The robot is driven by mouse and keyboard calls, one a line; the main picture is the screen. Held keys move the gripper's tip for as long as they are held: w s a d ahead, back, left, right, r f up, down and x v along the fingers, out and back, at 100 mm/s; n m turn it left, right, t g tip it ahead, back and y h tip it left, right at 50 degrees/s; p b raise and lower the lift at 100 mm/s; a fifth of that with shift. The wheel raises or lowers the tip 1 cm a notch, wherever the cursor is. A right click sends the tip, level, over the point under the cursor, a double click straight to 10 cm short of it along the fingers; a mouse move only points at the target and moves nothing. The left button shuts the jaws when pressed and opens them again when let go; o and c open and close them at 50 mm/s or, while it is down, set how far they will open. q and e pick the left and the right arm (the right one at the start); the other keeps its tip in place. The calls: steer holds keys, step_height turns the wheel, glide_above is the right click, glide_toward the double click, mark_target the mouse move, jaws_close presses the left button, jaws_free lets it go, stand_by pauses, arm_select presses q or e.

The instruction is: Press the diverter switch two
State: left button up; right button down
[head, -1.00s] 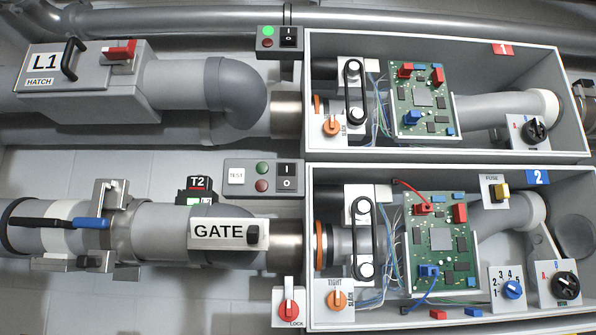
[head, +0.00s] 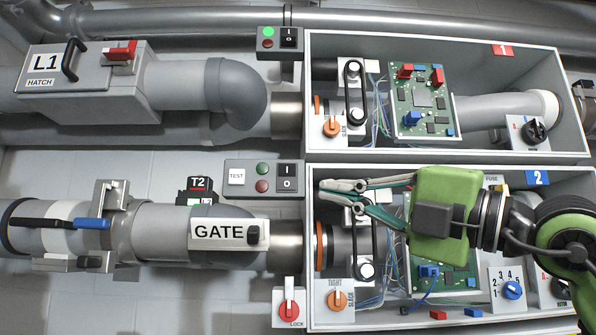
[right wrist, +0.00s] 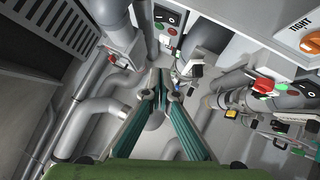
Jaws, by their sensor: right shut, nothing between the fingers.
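No label reading "diverter" is legible. The grey control panel (head: 263,179) left of box 2 carries a black I/O rocker switch (head: 287,177), green and red round buttons and a TEST key. My right gripper (head: 345,186) has slim teal fingers that are shut and empty. In the head view its tips are right of the rocker switch, over the upper left of box 2, with a visible sideways gap in the picture. The right wrist view shows the shut fingers (right wrist: 164,82) pointing away, with a rocker panel (right wrist: 168,20) beyond them. My left gripper is out of view.
Box 2 (head: 450,167) holds a green circuit board, wires and knobs, partly hidden by my right arm. Box 1 (head: 450,34) stands above. A GATE pipe (head: 229,233) and a red LOCK knob (head: 289,308) are nearby. Grey floor shows left.

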steer(key=shift+w+d+r+m+t+h, duration=0.15)
steer(key=shift+d+r+m+t+h, duration=0.45)
steer(key=shift+d+r, duration=0.25)
steer(key=shift+f, duration=0.15)
steer(key=p, duration=0.9)
glide_toward(282, 170)
steer(key=a, duration=0.1)
steer(key=w+a+r, duration=0.1)
steer(key=a, duration=0.1)
steer(key=w+a, duration=0.1)
steer(key=shift+a+r, duration=0.25)
steer(key=shift+r, duration=0.05)
steer(key=shift+w+d+r, duration=0.1)
steer(key=shift+w+d, duration=0.1)
steer(key=shift+w, duration=0.4)
steer(key=shift+w+p, duration=0.15)
steer(key=shift+p, duration=0.15)
steer(key=shift+w, duration=0.15)
